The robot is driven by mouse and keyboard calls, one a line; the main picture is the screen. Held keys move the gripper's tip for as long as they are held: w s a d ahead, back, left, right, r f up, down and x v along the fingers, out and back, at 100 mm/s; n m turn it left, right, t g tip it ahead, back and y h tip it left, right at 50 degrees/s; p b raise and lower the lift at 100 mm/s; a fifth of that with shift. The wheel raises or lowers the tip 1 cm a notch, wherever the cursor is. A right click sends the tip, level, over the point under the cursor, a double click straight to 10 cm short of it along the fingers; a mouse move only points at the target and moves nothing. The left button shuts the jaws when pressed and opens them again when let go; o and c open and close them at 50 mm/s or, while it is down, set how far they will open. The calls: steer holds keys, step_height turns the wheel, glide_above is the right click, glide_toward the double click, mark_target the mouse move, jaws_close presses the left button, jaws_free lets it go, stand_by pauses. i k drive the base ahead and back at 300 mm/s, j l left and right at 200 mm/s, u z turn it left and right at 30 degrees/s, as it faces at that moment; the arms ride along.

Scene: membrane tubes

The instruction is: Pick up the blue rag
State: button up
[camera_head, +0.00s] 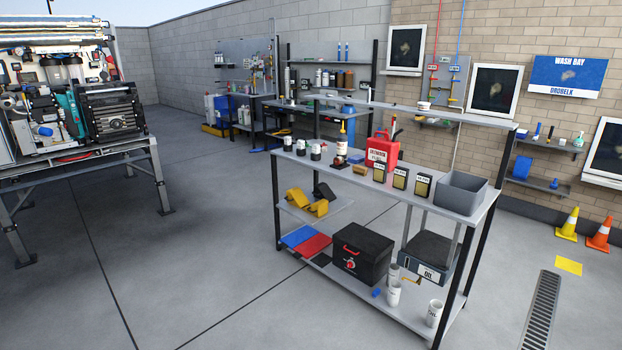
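A flat blue piece that looks like the blue rag (297,236) lies on the bottom shelf of the grey workbench, at its left end. It lies beside a similar flat red piece (313,246). A small blue item (356,158) also sits on the bench top, and another small blue item (377,293) lies on the bottom shelf near the white cups; both are too small to identify. My gripper is not in view.
A machine stand (157,170) is at left. Open floor (190,240) lies between them. Cones (599,234) stand at right.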

mark_target(356, 158)
steer(key=i+j, duration=0.15)
steer(key=i, duration=2.35)
steer(key=i+l+u, duration=0.1)
steer(key=i+u, duration=0.15)
steer(key=i, duration=0.15)
steer(key=i+l+u, duration=0.25)
steer(key=i, duration=0.15)
steer(key=i+l+u, duration=0.25)
steer(key=i, duration=0.15)
